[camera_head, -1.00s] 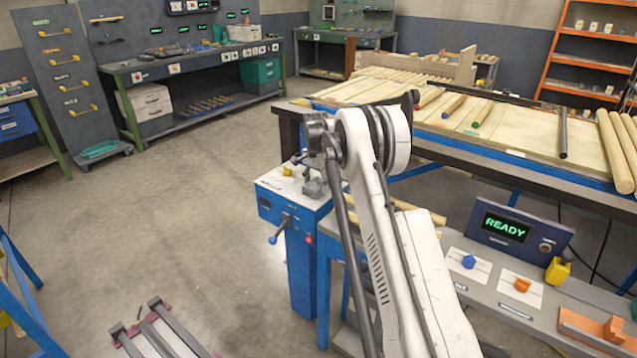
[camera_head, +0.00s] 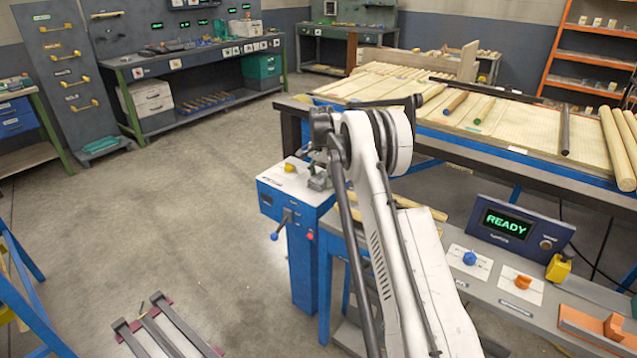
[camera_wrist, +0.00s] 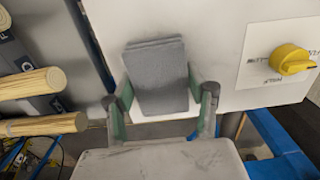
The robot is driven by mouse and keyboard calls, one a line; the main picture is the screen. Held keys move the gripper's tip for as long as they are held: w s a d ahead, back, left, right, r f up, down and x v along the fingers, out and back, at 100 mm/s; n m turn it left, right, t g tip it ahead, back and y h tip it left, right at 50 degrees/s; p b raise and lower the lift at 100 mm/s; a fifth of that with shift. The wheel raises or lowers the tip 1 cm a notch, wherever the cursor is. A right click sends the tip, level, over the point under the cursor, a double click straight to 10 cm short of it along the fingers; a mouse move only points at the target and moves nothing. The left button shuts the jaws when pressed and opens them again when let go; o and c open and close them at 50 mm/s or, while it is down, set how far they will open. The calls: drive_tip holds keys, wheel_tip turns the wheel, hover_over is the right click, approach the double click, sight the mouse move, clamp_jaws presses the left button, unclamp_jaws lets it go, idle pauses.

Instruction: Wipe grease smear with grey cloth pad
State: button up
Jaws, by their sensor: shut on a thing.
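In the wrist view, my gripper (camera_wrist: 160,105) has its green-tipped fingers on either side of a grey cloth pad (camera_wrist: 158,72). The gripper is shut on the pad, a flat, dark grey rectangle. The pad is over the pale top panel (camera_wrist: 215,45) of a machine cabinet. I cannot tell whether it touches the panel. In the head view, my arm reaches to the blue cabinet (camera_head: 300,262), and my gripper is small and partly hidden by the arm there. I cannot make out a grease smear in either view.
A yellow knob (camera_wrist: 291,60) on a white label plate is right of the pad. Wooden rods (camera_wrist: 32,84) lie to the left. A bench with a READY display (camera_head: 507,224) and a rod-covered table (camera_head: 500,135) stand on the right. The floor at left is mostly open.

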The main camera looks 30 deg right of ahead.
sight(325, 174)
drive_tip(key=shift+w+d, duration=0.3)
drive_tip(key=shift+d, duration=0.25)
drive_tip(key=shift+w+d, duration=0.25)
drive_tip(key=shift+d, duration=0.25)
drive_tip(key=shift+d+r, duration=0.15)
wheel_tip(325, 174, up, 3)
drive_tip(key=shift+f+p, duration=0.15)
drive_tip(key=shift+p, duration=0.25)
drive_tip(key=shift+r, duration=0.6)
drive_tip(key=shift+r+p, duration=0.9)
drive_tip(key=shift+r, duration=1)
drive_tip(key=shift+w, duration=0.1)
